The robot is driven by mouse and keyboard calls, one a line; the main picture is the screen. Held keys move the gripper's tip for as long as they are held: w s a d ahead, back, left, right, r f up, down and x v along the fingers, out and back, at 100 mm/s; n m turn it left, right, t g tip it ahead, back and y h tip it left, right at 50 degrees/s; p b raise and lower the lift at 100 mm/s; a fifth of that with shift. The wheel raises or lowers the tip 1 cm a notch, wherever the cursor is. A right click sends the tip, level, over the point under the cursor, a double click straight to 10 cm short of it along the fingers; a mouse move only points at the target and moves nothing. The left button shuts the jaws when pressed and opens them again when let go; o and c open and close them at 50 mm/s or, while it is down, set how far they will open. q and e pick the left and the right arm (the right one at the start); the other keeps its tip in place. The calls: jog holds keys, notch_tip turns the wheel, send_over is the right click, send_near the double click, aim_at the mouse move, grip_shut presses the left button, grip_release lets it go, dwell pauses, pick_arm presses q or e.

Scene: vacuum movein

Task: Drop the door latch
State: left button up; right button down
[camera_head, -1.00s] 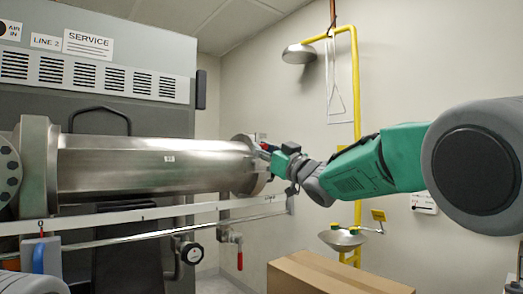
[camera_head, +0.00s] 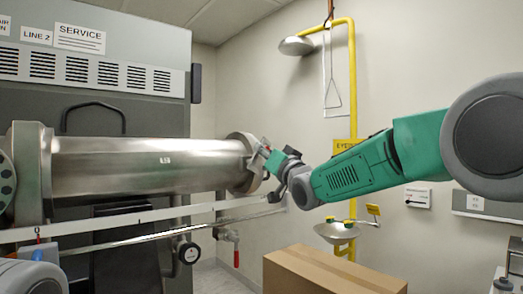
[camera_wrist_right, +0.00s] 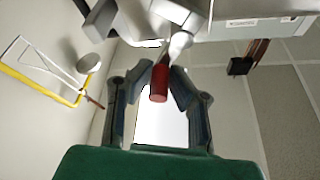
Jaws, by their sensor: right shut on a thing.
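The latch handle (camera_wrist_right: 159,83) is a red grip on a pale metal stem, seen in the right wrist view between my right gripper's fingers. My right gripper (camera_wrist_right: 160,86) is shut on this red grip. In the head view, the right gripper (camera_head: 270,160) is at the right end flange (camera_head: 242,163) of a horizontal steel cylinder (camera_head: 150,166). The handle is mostly hidden there by the gripper and flange. My left gripper is out of view; a grey rounded arm part shows at the bottom left.
A cardboard box (camera_head: 330,272) stands below my right arm. A yellow shower pipe (camera_head: 352,95) and an eyewash bowl (camera_head: 337,232) are at the wall behind. A pale rail (camera_head: 130,219) and a red-handled valve (camera_head: 236,257) lie below the cylinder.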

jog(key=shift+f+m, duration=0.1)
jog(key=shift+m, duration=0.2)
jog(key=c, duration=1.5)
grip_release()
jog(key=shift+d, duration=0.1)
jog(key=shift+s, duration=0.1)
jog(key=v, duration=1.1)
jog(key=shift+s+d+f, duration=0.2)
jog(key=shift+s, duration=0.05)
